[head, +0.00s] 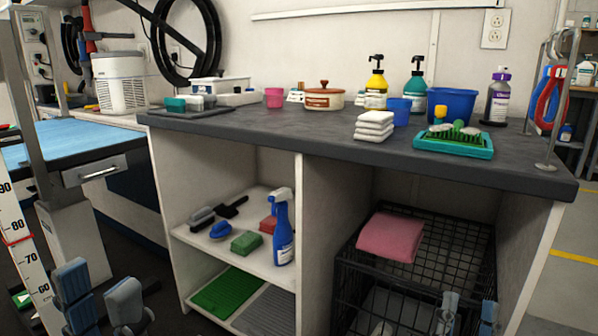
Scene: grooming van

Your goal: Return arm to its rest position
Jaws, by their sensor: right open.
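My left gripper (101,298) shows at the bottom left edge. Its two grey-blue fingers stand apart with nothing between them, over the dark floor beside the white upright with the number scale. My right gripper (468,314) shows at the bottom right, in front of the black wire crate (462,228). Its two fingertips are apart, and I see nothing held between them. Most of both arms is out of view.
A dark-topped counter (290,123) carries bottles, tubs, folded white cloths and a green tray with brushes. Its left shelf (180,232) holds brushes, sponges and a blue spray bottle. A pink towel (390,237) lies on the crate. A blue-topped table (70,138) stands left.

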